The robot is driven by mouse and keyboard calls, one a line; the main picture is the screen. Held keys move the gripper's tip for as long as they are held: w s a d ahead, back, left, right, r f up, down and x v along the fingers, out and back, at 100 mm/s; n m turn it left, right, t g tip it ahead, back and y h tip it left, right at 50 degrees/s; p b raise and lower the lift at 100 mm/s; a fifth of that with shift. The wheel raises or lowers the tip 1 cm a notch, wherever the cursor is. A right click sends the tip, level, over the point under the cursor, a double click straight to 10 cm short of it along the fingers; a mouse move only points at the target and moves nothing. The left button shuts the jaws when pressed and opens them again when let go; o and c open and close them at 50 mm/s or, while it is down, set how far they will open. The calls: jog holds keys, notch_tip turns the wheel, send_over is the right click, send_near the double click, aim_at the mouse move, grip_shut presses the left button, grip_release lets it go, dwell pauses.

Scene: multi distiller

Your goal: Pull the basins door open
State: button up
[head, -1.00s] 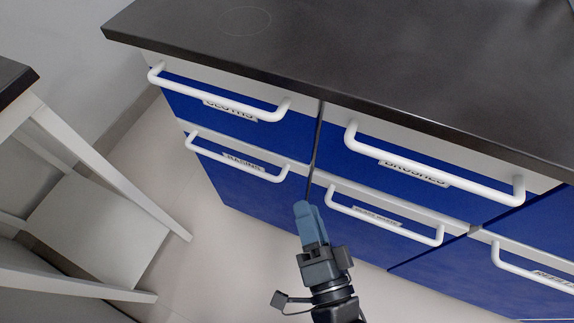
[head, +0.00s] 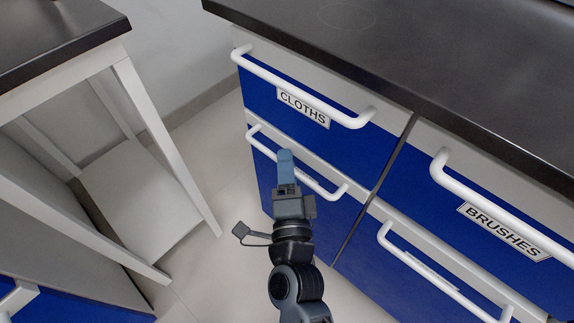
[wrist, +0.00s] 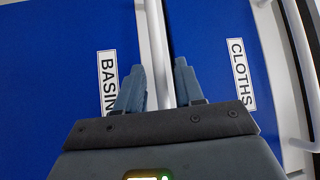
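The basins door (head: 268,180) is the blue front under the cloths drawer, and it looks shut. Its white bar handle (head: 332,192) runs along its upper part; my gripper hides part of the handle and the label in the head view. My gripper (head: 286,156) is in front of this handle. In the wrist view the BASINS label (wrist: 107,78) shows beside the left finger. My gripper's two fingers (wrist: 160,85) are apart there, with a white bar (wrist: 156,40) passing between them in the picture. I cannot tell whether they touch it.
The cloths drawer (head: 345,138) with its handle is above, and the brushes drawer (head: 480,200) is to the right. The dark countertop (head: 400,60) overhangs them. A white-legged table (head: 140,90) stands at left. Bare floor (head: 205,165) lies between.

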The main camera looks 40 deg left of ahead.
jog(key=shift+w+a, duration=0.2)
jog(key=shift+w, duration=0.05)
grip_shut()
dwell(0.5)
